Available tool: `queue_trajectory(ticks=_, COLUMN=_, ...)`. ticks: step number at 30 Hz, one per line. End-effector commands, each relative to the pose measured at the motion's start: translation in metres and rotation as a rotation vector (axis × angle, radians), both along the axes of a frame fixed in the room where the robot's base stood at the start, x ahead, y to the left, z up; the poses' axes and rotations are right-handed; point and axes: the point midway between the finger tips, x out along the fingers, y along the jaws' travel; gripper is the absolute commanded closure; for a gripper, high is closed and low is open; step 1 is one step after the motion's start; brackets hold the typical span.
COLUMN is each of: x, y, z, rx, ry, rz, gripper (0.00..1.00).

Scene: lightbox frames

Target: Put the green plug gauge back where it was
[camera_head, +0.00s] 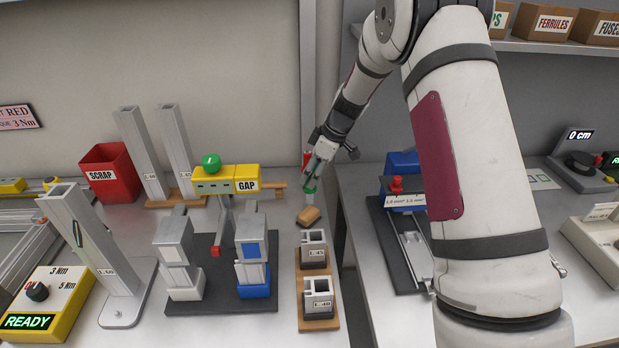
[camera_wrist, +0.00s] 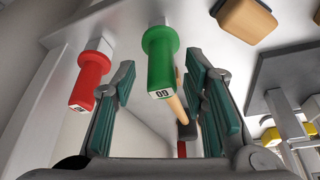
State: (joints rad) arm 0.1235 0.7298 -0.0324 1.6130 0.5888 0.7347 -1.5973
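The green plug gauge (camera_wrist: 160,62) shows in the wrist view with a green handle, wider collar and silver tip; its end face is marked 60 or 09. It lies between the spread fingers of my gripper (camera_wrist: 160,112), with gaps on both sides. In the head view my gripper (camera_head: 318,168) points down at the bench's right edge, and the green gauge (camera_head: 310,188) shows partly below it. A red plug gauge (camera_wrist: 89,79) stands to the left of the green one in the wrist view; it is partly visible in the head view (camera_head: 307,158).
A wood-coloured block (camera_head: 309,216) sits just below the gripper, with a board (camera_head: 321,324) of grey profile pieces nearer. A yellow GAP fixture (camera_head: 226,180) stands left. A gap separates this bench from the right one, which holds a blue device (camera_head: 403,163).

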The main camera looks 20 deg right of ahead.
Motion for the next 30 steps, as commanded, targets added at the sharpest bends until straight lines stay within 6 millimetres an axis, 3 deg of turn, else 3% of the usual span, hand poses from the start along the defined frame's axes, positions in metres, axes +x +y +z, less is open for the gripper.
queue_trajectory(ticks=6, x=-0.006, y=-0.012, z=0.034, rx=0.000, ry=-0.003, rz=-0.002, gripper=0.60)
queue_trajectory(ticks=19, x=-0.020, y=-0.015, z=0.069, rx=-0.004, ry=0.003, rz=-0.022, gripper=0.60)
queue_trajectory(ticks=23, x=-0.045, y=-0.009, z=0.104, rx=-0.014, ry=0.015, rz=-0.090, gripper=0.60)
queue_trajectory(ticks=30, x=-0.128, y=0.007, z=0.179, rx=-0.035, ry=0.046, rz=-0.290, gripper=0.60)
